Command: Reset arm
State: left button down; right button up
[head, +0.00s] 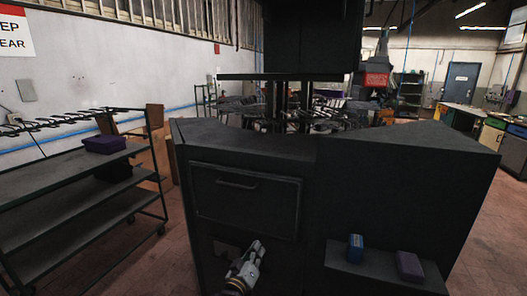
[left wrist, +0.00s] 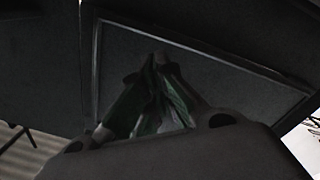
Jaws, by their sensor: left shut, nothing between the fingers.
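My left gripper (head: 257,248) is low in front of the dark heel press cabinet (head: 400,190), below its drawer front (head: 245,198) with a handle (head: 237,184). Its fingers point up toward the cabinet and are shut with nothing between them. In the left wrist view the closed fingertips (left wrist: 160,60) show before a dark framed panel (left wrist: 210,65). I cannot tell whether they touch it. My right gripper is in neither view.
A blue box (head: 355,248) and a purple box (head: 409,265) sit on a low ledge (head: 385,272) at the cabinet's right front. A dark shelf rack (head: 75,175) with a purple bin (head: 105,144) stands at the left. Open floor lies between rack and cabinet.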

pick_arm(q)
jog(key=s+a+f+m+g+y, duration=0.25)
jog(key=s+a+f, duration=0.2)
jog(key=f, duration=0.95)
jog(key=s+a+f+m+g+y, duration=0.1)
jog(key=s+a+f+g, duration=0.35)
jog(key=f, duration=0.95)
jog(key=s+a+f+m+g+y, duration=0.15)
jog(key=s+f, duration=0.45)
jog(key=f, duration=0.8)
jog(key=s+a+f+g, duration=0.1)
jog(key=s+a+f, duration=0.2)
jog(key=s+f, duration=0.3)
jog(key=s+a+f+g+y, duration=0.1)
jog(key=s+a+f, duration=0.25)
jog(key=s, duration=0.45)
jog(key=s+a+f+g, duration=0.2)
jog(key=s+f, duration=0.4)
jog(key=s, duration=0.1)
jog(key=s+a+f+g, duration=0.1)
jog(key=s+a+f, duration=0.1)
jog(key=s, duration=0.9)
jog(key=s+a+f+g+y, duration=0.1)
jog(key=s+a+f+g, duration=0.1)
jog(key=s, duration=1)
jog(key=shift+a+f, duration=0.25)
jog(key=shift+a, duration=0.3)
